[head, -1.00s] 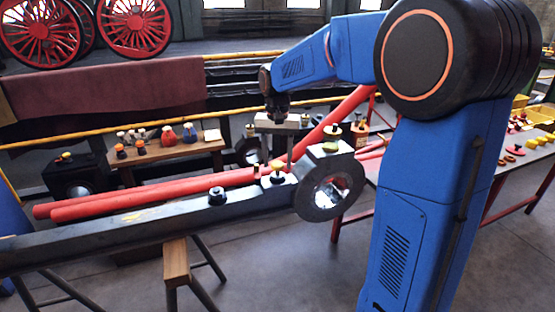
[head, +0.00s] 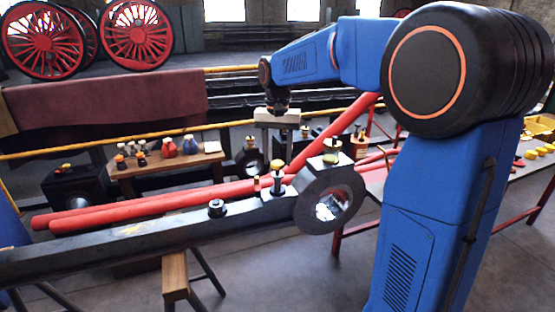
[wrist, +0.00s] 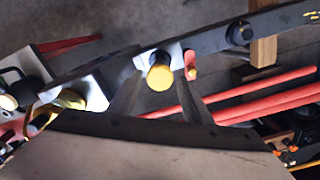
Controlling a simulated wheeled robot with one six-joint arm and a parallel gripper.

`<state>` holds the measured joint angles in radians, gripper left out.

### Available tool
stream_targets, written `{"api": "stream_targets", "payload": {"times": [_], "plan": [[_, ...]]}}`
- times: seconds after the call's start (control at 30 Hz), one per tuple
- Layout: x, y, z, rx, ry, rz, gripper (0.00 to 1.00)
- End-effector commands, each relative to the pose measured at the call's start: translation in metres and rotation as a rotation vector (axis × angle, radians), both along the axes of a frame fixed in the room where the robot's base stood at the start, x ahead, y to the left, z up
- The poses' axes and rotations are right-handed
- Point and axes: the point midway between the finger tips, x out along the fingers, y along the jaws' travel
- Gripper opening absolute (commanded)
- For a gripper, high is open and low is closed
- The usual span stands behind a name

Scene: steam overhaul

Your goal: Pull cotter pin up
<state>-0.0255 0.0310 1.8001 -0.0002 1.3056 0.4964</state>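The cotter pin (head: 278,184) appears to be the brass-yellow piece with a round knob head, upright in the dark rod (head: 130,240) beside its ring-shaped end. In the wrist view its round yellow head (wrist: 160,73) shows from above, beside a light block. My gripper (head: 277,150) is above the pin, pointing down. Its two fingers (wrist: 160,85) are spread, one on each side of the pin's head in the picture. I see a gap between the fingers and the head, and nothing held. How deep the pin sits in the rod is hidden.
A small brass pin (wrist: 191,73) stands close beside the cotter pin. A brass-topped cup (head: 331,159) sits on the ring end (head: 318,205). A dark bolt (head: 216,208) stands farther left on the rod. Red bars (head: 150,205) lie behind it.

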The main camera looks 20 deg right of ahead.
Motion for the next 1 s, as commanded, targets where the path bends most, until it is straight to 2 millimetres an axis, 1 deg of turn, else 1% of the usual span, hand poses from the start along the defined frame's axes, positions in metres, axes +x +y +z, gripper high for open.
{"api": "stream_targets", "payload": {"times": [0.3,0.37,0.47,0.57,1.0], "plan": [[-0.001,0.0,-0.001,0.0,0.003,0.0,0.53],[0.0,0.0,0.0,0.0,0.003,0.0,0.53],[0.0,0.0,0.008,0.0,0.002,0.0,0.53],[0.0,0.0,0.022,0.0,0.001,0.0,0.53],[0.0,0.0,0.109,0.0,0.001,0.0,0.53]]}}
